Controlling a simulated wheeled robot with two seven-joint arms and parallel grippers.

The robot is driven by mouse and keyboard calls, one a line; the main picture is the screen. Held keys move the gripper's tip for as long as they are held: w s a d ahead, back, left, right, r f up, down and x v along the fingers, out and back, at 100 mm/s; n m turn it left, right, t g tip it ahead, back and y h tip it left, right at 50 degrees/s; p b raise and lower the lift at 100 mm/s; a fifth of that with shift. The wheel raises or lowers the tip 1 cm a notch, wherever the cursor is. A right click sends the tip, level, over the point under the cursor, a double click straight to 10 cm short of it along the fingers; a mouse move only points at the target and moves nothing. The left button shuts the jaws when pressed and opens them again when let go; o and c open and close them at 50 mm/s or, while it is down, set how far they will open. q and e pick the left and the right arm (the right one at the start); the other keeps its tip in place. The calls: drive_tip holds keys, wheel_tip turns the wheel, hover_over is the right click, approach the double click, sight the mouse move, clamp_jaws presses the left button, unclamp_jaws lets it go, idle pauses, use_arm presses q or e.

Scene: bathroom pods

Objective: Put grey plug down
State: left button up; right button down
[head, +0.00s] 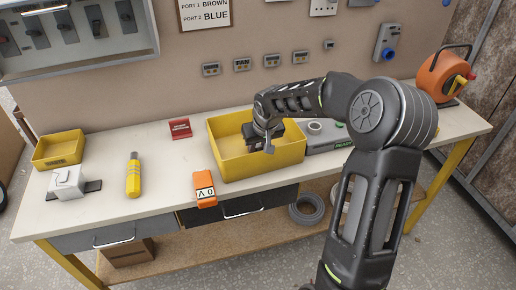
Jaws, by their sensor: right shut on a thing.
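My right gripper (266,146) is over the large yellow bin (279,167) on the workbench, pointing down. It is shut on the grey plug, which is small and largely hidden by the fingers, so its outline is hard to make out. I cannot tell whether the plug touches the bin floor. My left gripper is out of view.
On the bench (109,188) are a small yellow bin (58,147), a white device (68,183), a yellow tool (133,176), an orange meter (204,188) and a red sign (180,128). A grey box stands right of the bin. An orange cable reel (441,77) stands far right.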

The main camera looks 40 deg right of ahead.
drive_tip(key=shift+f, duration=0.6)
drive_tip(key=c, duration=1.1)
unclamp_jaws()
drive_tip(key=shift+f, duration=0.1)
drive_tip(key=shift+r, duration=0.3)
drive_tip(key=v, duration=1.1)
drive_tip(key=shift+s+r+b, duration=0.25)
drive_tip(key=shift+r+b, duration=0.05)
drive_tip(key=shift+b, duration=0.15)
drive_tip(key=shift+f, duration=0.1)
